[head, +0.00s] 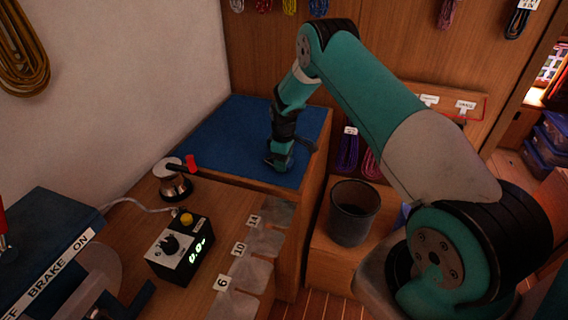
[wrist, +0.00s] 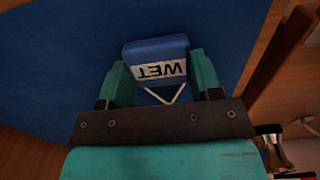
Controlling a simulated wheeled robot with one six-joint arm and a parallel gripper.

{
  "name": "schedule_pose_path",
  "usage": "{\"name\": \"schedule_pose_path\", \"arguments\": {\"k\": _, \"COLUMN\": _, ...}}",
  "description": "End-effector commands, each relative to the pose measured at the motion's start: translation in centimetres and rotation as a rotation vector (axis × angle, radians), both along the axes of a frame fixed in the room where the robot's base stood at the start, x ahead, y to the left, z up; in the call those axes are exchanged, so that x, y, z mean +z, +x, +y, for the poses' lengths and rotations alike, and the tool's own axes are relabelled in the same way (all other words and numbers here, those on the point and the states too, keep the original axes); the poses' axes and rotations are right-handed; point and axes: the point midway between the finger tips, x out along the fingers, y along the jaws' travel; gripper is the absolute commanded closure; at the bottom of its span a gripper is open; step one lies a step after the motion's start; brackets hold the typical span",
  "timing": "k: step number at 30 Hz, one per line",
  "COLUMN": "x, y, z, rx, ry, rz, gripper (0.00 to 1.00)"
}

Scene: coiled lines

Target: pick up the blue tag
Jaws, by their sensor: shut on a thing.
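The blue tag (wrist: 156,51) is a small blue block with a white label that reads "WET", upside down in the wrist view. It sits between the two teal fingers of my gripper (wrist: 160,83), which are shut on its sides. A thin white loop hangs from the tag between the fingers. In the head view my gripper (head: 279,160) points down at the blue mat (head: 225,135) on the raised wooden box; the tag is hidden there by the gripper. I cannot tell whether the tag touches the mat.
A metal winch with a red handle (head: 174,180) stands left of the mat. A control box (head: 180,248) with a yellow button is in front. A dark cup (head: 353,212) stands right of the raised box. Coiled lines (head: 347,150) hang on the back wall. The mat's left part is clear.

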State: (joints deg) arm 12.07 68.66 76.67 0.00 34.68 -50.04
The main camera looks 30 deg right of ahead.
Motion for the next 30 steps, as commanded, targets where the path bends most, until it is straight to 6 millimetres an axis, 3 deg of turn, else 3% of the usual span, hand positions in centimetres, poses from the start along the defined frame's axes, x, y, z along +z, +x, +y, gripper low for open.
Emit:
{"name": "schedule_pose_path", "arguments": {"k": 8, "x": 0.4, "y": 0.1, "z": 0.0, "rx": 0.000, "ry": 0.000, "rz": -0.001, "gripper": 0.65}}
{"name": "schedule_pose_path", "arguments": {"k": 14, "x": 2.9, "y": 0.1, "z": 0.0, "rx": 0.000, "ry": -0.001, "rz": -0.004, "gripper": 0.65}}
{"name": "schedule_pose_path", "arguments": {"k": 24, "x": 12.9, "y": 0.1, "z": 0.0, "rx": 0.000, "ry": -0.001, "rz": -0.006, "gripper": 0.65}}
{"name": "schedule_pose_path", "arguments": {"k": 30, "x": 17.4, "y": 0.0, "z": 0.0, "rx": 0.000, "ry": -0.001, "rz": -0.004, "gripper": 0.65}}
